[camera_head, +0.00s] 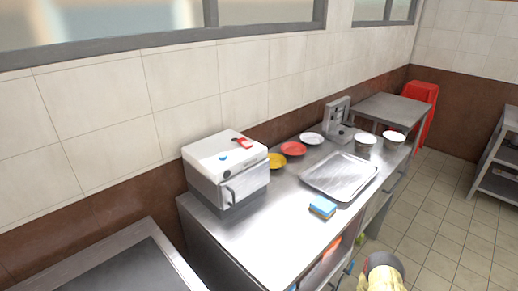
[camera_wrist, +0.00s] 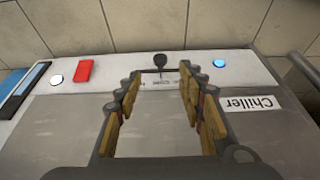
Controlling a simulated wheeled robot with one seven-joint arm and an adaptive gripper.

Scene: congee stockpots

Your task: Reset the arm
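In the wrist view, my gripper (camera_wrist: 160,76) is open, with its two padded fingers set wide apart and nothing between them. Beyond it is a metal unit with an upside-down "Chiller" label (camera_wrist: 251,102). The unit's pale panel carries a red switch (camera_wrist: 84,70), a blue round button (camera_wrist: 219,63) and a dark knob (camera_wrist: 160,61). I cannot tell whether the fingers touch the unit. My gripper cannot be made out clearly in the head view.
A white-topped metal box (camera_head: 226,172) stands on the steel counter (camera_head: 262,232) by the tiled wall. A tray (camera_head: 340,176), a blue sponge (camera_head: 322,207), yellow (camera_head: 277,160) and red (camera_head: 293,148) plates, and metal pots (camera_head: 365,143) share the counter. Open floor (camera_head: 435,222) lies right.

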